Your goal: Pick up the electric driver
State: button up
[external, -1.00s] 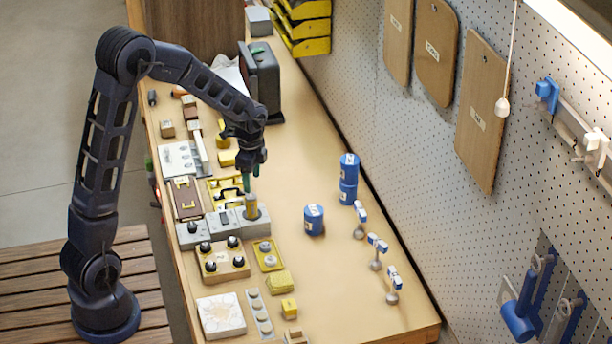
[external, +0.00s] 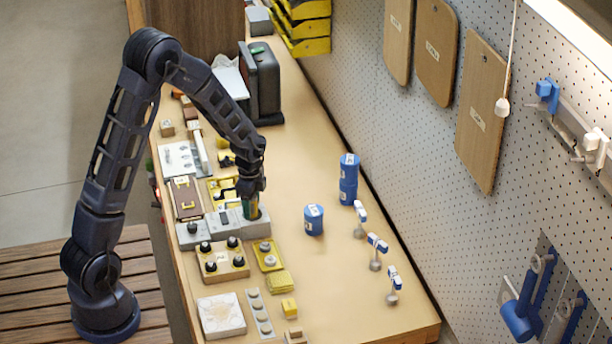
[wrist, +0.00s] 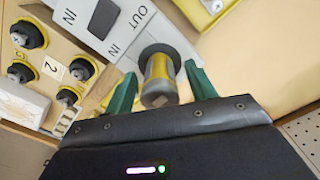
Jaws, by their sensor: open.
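A yellow-and-grey cylinder, which looks like the electric driver (wrist: 161,78), stands in a dark round socket on a grey block (external: 228,221). In the wrist view it sits between the two green fingers of my gripper (wrist: 160,72). The fingers are open, one on each side, with a visible gap on both sides of the cylinder. In the external view my gripper (external: 250,203) is low over the right end of the grey block, and its fingers hide most of the driver.
A panel with black knobs (external: 222,259) is just in front of the grey block. Blue cans (external: 314,220) and small blue-topped items (external: 377,247) stand to the right. Bare bench top lies between the block and the cans. A black machine (external: 262,80) stands behind.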

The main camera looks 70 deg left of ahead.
jog(key=shift+f, duration=0.45)
grip_shut()
